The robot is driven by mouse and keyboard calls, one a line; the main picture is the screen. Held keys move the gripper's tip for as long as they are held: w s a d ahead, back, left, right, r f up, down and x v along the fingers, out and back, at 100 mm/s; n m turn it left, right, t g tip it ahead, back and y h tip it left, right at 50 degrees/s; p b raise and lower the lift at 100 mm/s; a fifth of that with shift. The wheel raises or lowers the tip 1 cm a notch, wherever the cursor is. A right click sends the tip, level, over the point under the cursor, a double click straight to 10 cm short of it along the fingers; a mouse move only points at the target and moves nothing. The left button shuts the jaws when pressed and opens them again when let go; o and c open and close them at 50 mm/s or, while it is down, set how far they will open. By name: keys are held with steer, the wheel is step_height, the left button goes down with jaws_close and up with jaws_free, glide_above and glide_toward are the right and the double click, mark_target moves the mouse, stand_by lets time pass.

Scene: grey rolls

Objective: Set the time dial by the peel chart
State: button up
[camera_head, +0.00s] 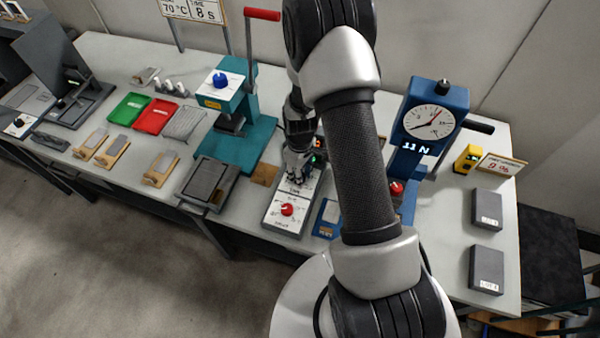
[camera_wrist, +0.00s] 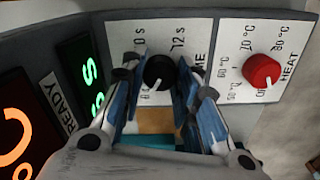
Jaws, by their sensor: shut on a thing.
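The time dial is a black knob (camera_wrist: 158,71) on the white TIME face of the control box (camera_head: 276,222). My gripper (camera_wrist: 160,84) has its blue-sided fingers on both sides of this knob and is shut on it. A short pale mark shows on the knob's lower part. In the head view my gripper (camera_head: 297,172) covers the dial. The chart sign (camera_head: 194,9) at the top reads 70 °C and TIME 8 s, its top cut off.
A red HEAT knob (camera_wrist: 262,71) sits beside the time dial. Green and red displays are partly cut off in the wrist view. A teal press (camera_head: 240,145) stands left, a blue gauge (camera_head: 436,115) reading 11 N right. Grey LOT blocks (camera_head: 487,209) lie at the right.

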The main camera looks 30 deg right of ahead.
steer(key=c, duration=0.3)
steer(key=shift+m, duration=0.4)
steer(key=m+b, duration=0.1)
steer(key=m, duration=0.3)
steer(key=shift+m, duration=0.4)
steer(key=m, duration=0.6)
steer(key=shift+b, duration=0.35)
steer(key=m, duration=0.6)
steer(key=shift+m+b, duration=0.3)
steer(key=m, duration=0.5)
steer(key=shift+m, duration=0.3)
